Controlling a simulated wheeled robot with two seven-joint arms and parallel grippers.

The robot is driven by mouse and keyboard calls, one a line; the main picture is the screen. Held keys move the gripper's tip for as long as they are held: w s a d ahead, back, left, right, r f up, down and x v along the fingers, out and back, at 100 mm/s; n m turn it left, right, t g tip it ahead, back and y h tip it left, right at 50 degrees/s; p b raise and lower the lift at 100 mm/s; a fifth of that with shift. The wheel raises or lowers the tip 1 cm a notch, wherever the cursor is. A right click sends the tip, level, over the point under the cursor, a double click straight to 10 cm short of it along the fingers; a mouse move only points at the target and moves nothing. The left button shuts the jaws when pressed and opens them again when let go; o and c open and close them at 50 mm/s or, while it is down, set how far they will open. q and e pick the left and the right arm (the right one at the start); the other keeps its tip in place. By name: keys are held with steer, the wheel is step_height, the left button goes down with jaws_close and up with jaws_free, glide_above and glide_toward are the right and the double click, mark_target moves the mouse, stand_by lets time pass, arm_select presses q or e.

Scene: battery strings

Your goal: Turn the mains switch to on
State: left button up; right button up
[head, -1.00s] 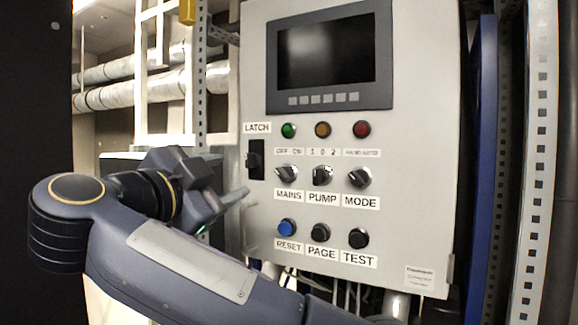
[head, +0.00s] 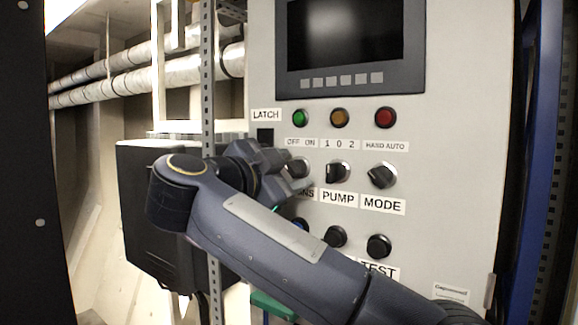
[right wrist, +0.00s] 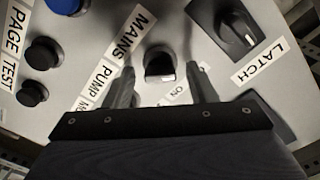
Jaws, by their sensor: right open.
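The MAINS switch is a dark rotary knob (head: 298,167), partly hidden behind my right gripper (head: 284,167) in the head view. In the right wrist view the knob (right wrist: 160,66) shows between the two fingers of my right gripper (right wrist: 162,72), which is open. One finger is on each side of the knob, with a visible space to each. I cannot tell whether the fingertips reach around it in depth. The pale edge of its handle faces the OFF ON label, where only "ON" reads clearly. My left gripper is not in view.
The PUMP knob (head: 338,173) and MODE knob (head: 382,176) are to the right on the same grey panel (head: 450,150). The LATCH switch (right wrist: 236,36) is on the other side. Lamps sit above, push buttons below. A black box (head: 135,225) stands left.

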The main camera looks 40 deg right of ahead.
steer(key=shift+d, duration=0.1)
steer(key=c, duration=1)
steer(key=m+b, duration=0.2)
steer(key=m, duration=0.2)
steer(key=shift+f, duration=0.2)
steer(key=m+b, duration=0.3)
steer(key=m, duration=0.2)
steer(key=m+b, duration=0.2)
steer(key=m, duration=0.3)
steer(key=shift+f, duration=0.1)
steer(key=shift+m+b, duration=0.85)
steer(key=shift+m, duration=1.05)
